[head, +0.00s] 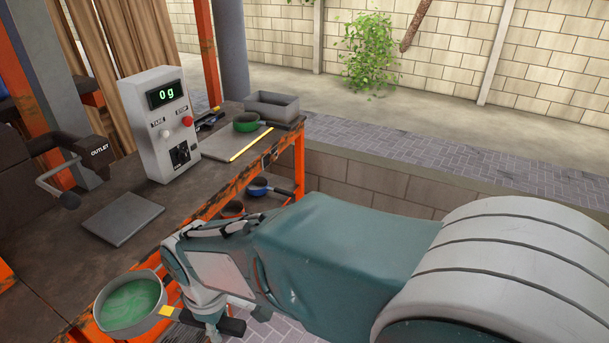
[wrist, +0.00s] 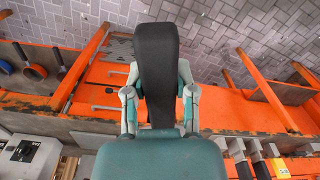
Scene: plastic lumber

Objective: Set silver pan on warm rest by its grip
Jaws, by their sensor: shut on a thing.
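The silver pan (head: 119,324) holds a swirled green filling and hangs level beyond the front left corner of the bench. My gripper (head: 205,318) is shut on its dark grip (head: 233,327), to the right of the pan. In the wrist view the black grip (wrist: 157,60) stands between the two fingers of my gripper (wrist: 158,102); the pan's bowl is not seen there. A grey slab with a yellow edge (head: 222,140) and a plain grey plate (head: 123,217) lie on the bench. I cannot tell which is the warm rest.
A scale box (head: 162,125) reading 0 g stands on the bench (head: 190,196). A green-lined pan (head: 246,122) and a grey tray (head: 272,107) sit at its far end. A dark outlet machine (head: 80,155) is at left. More pans (head: 262,187) sit on a lower shelf.

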